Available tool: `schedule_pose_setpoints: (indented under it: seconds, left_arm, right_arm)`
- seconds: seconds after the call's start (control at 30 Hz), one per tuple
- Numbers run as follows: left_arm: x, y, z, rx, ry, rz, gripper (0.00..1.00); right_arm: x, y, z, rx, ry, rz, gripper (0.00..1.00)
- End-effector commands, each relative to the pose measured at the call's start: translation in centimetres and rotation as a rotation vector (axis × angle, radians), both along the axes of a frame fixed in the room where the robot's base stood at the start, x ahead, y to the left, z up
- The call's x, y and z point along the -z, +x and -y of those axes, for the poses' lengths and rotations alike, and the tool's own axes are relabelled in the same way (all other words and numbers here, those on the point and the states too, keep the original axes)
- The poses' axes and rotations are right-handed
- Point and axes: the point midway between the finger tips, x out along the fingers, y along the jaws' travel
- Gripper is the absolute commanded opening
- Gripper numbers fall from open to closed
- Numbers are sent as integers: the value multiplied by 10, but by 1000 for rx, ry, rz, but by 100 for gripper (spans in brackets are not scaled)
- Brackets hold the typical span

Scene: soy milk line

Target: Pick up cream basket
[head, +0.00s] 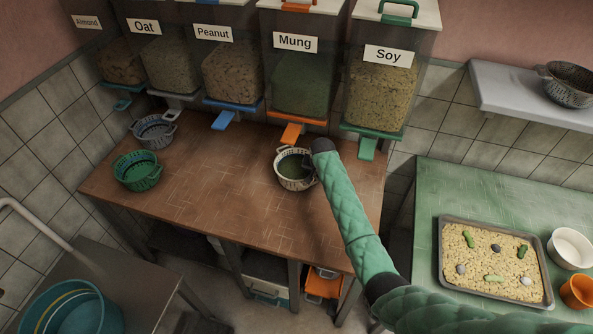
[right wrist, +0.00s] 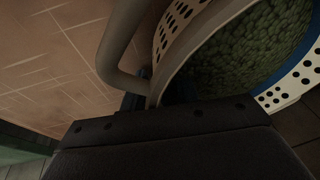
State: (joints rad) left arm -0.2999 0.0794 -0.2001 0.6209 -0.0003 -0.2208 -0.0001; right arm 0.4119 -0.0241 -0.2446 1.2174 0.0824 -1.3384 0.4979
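The cream basket (head: 283,182) is round with holes in its wall and holds green beans. It is over the brown table, in front of the Mung dispenser. In the right wrist view the basket (right wrist: 210,32) is close up, with a blue inner band and a loop handle. My right gripper (head: 312,162) is at the basket's right side. In the right wrist view the gripper (right wrist: 158,92) has its dark fingers on either side of the wall near the handle and looks shut on it; the tips are partly hidden. I cannot tell whether the basket touches the table. My left gripper is out of view.
A green basket (head: 138,172) and a grey basket (head: 154,131) stand at the table's left. Dispensers with protruding levers, including the Mung lever (head: 291,133) and Soy lever (head: 367,149), line the back. A green table (head: 425,195) with a tray is at right.

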Motion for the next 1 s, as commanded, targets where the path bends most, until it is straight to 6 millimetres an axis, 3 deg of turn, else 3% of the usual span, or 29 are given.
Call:
schedule_pose_setpoints:
  seconds: [0.23, 0.4, 1.0]
  left_arm:
    - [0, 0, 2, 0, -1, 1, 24]
    - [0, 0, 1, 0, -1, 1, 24]
    - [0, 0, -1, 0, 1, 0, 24]
  right_arm:
    - [1, 0, 0, 0, 0, 0, 29]
    - [1, 0, 0, 0, 0, 0, 0]
    - [1, 0, 0, 0, 0, -1, 0]
